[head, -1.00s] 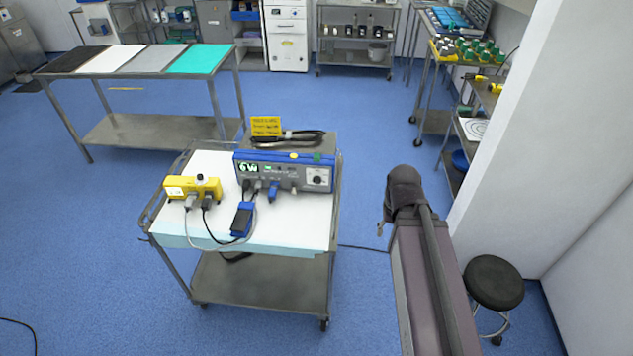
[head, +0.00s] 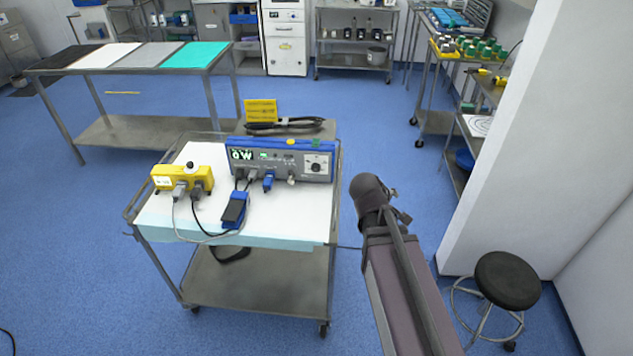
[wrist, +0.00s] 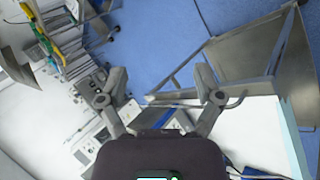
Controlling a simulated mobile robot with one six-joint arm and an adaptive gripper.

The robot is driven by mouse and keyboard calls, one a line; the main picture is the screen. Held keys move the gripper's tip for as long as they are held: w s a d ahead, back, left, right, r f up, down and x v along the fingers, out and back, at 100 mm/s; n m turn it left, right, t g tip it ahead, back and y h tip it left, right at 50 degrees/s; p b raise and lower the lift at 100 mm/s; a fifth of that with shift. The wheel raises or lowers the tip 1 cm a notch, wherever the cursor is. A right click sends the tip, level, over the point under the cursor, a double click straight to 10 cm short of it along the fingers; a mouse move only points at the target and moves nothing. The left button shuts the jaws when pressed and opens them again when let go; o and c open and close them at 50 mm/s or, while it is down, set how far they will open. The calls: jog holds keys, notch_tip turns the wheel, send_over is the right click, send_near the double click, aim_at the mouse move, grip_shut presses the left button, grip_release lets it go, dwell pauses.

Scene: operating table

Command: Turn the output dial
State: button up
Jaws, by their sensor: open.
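The output dial (head: 315,168) is a dark knob on a white panel at the right end of the front of a blue and grey generator (head: 265,161). The generator stands on a white-topped cart (head: 270,215). My gripper (head: 376,208) is to the right of the dial, beyond the cart's right edge and apart from the generator. In the wrist view my gripper (wrist: 160,88) has its two fingers spread, with nothing between them. The dial cannot be made out clearly in the wrist view.
A yellow box (head: 182,179) and a blue foot pedal (head: 234,211) with cables share the cart top. A wall (head: 530,130) and a black stool (head: 507,280) stand to the right.

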jog(key=w+a+f+n+t+y+b, duration=0.1)
jog(key=w+a+f+n+t+b, duration=0.1)
jog(key=a+n+b, duration=0.4)
jog(key=w+a+f+n+t+y+b, duration=0.2)
jog(key=a+n+t+b, duration=0.4)
jog(key=n, duration=0.4)
jog(key=w+a+f+n+t+y+b, duration=0.1)
jog(key=w+a+f+n+t+b, duration=0.2)
jog(key=a+n+b, duration=0.4)
jog(key=w+a+t+b, duration=0.1)
jog(key=w+a, duration=0.1)
jog(key=a, duration=0.1)
jog(key=shift+w+f+n, duration=0.3)
jog(key=shift+w+n, duration=0.1)
jog(key=shift+w, duration=0.1)
